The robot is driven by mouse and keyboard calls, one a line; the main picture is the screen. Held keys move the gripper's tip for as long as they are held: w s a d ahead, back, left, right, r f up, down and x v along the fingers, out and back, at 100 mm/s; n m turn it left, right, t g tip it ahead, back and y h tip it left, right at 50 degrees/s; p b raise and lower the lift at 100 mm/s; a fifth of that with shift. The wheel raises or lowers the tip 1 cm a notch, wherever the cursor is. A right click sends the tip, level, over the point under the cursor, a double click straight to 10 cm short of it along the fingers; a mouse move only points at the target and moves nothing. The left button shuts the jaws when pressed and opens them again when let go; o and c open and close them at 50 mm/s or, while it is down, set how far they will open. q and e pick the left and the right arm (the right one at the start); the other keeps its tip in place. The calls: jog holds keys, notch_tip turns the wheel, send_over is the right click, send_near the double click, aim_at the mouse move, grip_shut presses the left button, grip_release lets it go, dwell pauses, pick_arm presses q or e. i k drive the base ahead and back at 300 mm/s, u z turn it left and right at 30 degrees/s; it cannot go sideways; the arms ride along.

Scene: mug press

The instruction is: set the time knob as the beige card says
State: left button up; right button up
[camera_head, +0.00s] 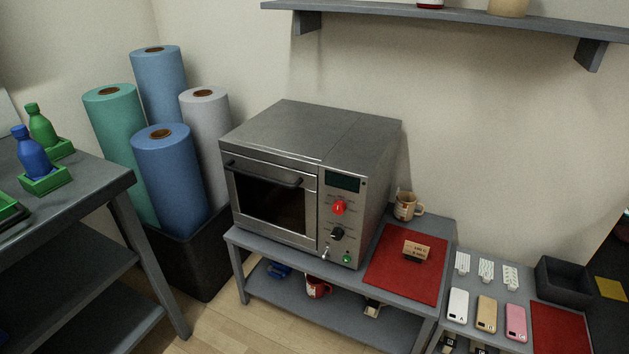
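The mug press (285,150) is a grey metal oven-like box with its dark-windowed door (268,200) shut. Its right-hand panel carries a dark display (343,182), a red knob (339,208) and, below it, a black knob (337,233). The marks around the knobs are too small to read, so I cannot tell which is the time knob or where each points. The beige card (417,249) stands on a red mat (384,277) right of the press; its writing is too small to read. Neither of my grippers is in view.
A small toggle (326,252) and green button (346,259) sit low on the panel. A patterned mug (407,206) stands behind the mat. Phone cases (487,312) and a dark bin (562,279) are at right; rolls (169,180) stand left. A shelf (450,20) hangs above.

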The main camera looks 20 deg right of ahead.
aim_at(337, 234)
jog(key=z, duration=1.55)
jog(key=k, duration=1.05)
jog(key=u, duration=1.3)
jog(key=i, duration=1.7)
jog(key=z, duration=0.85)
